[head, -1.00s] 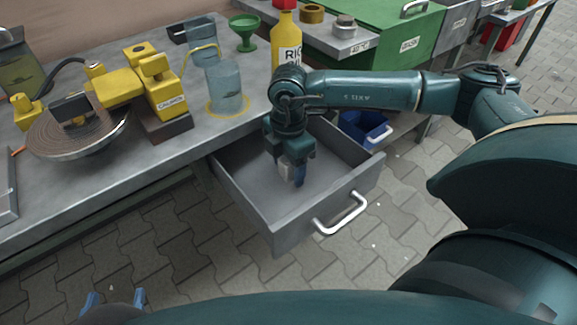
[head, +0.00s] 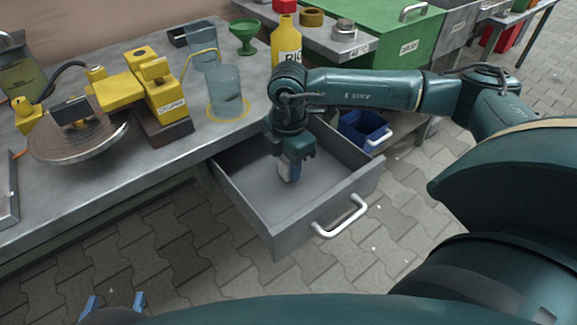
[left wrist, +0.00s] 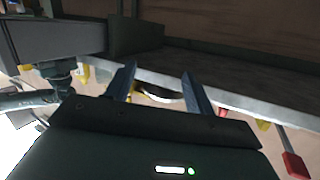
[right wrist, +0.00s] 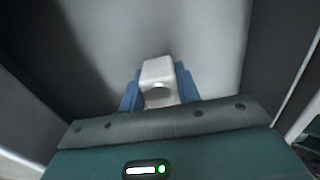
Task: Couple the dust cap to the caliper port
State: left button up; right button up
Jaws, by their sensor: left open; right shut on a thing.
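The yellow caliper (head: 150,92), with a white label, stands over the brake disc (head: 75,140) on the bench. I cannot make out its port clearly. My right gripper (head: 289,178) points down inside the open drawer. It is shut on a pale grey-white piece with a rounded hollow (right wrist: 158,75), held between its blue fingers; this may be the dust cap. The piece shows only partly in the head view (head: 284,170). My left gripper (head: 113,303) is open and empty, low in front of the bench; its spread fingers show in the left wrist view (left wrist: 160,85).
The grey drawer (head: 345,205) is pulled out, its walls around my right gripper. A clear jar (head: 225,90), green funnel (head: 245,35) and yellow bottle (head: 286,45) stand on the bench behind it. A blue bin (head: 362,130) sits right of the drawer.

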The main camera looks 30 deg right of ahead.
pick_arm(q)
jog(key=shift+s+a+n+g+y+p, duration=0.2)
jog(key=shift+s+n+g+y+p, duration=0.15)
jog(key=shift+g+p, duration=0.5)
pick_arm(e)
notch_tip(320, 180, up, 9)
jog(key=shift+f, duration=0.1)
